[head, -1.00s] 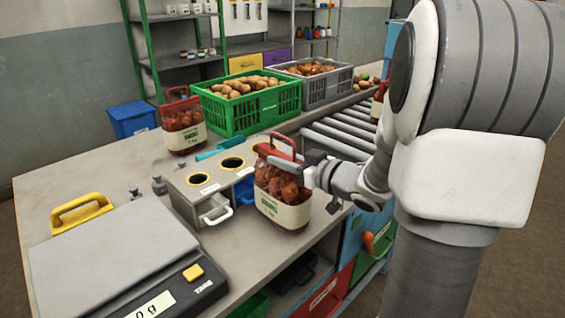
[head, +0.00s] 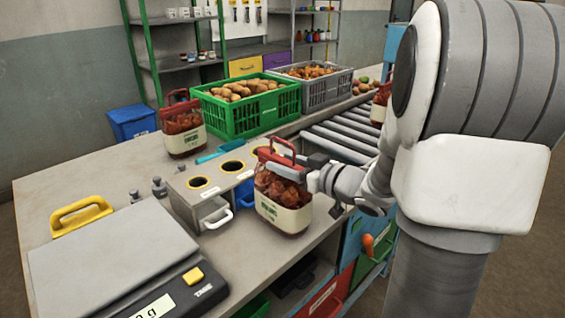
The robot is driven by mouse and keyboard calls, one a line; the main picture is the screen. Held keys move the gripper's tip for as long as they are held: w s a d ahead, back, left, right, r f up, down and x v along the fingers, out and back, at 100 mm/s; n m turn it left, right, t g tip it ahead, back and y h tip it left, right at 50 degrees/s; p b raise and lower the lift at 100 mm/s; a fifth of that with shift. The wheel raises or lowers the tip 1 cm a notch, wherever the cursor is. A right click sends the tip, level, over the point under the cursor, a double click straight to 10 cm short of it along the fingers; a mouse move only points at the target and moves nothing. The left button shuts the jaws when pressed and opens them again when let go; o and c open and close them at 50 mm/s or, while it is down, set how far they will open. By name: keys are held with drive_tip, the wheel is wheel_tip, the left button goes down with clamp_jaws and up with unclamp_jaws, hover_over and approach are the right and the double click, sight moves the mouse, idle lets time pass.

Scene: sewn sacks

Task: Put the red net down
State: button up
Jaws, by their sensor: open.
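The red net (head: 283,205) stands upright on the bench near its front edge, filled with reddish-brown produce and wrapped with a pale label. Its red handle (head: 276,152) sticks up at the top. My gripper (head: 294,160) is at the handle, reaching in from the right; it is open. The fingers are small and partly hidden against the handle, so I cannot tell whether they touch it. A similar red net (head: 183,128) stands farther back on the left, and part of another (head: 380,104) shows beside the roller conveyor.
A scale (head: 115,255) fills the front left. Green (head: 243,118) and grey (head: 330,92) crates of produce stand behind. Roller conveyor (head: 345,140) runs at the right. Drawers lie below the bench edge.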

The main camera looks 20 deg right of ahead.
drive_tip(key=p+v, duration=0.1)
drive_tip(key=v, duration=1)
drive_tip(key=shift+d, duration=0.2)
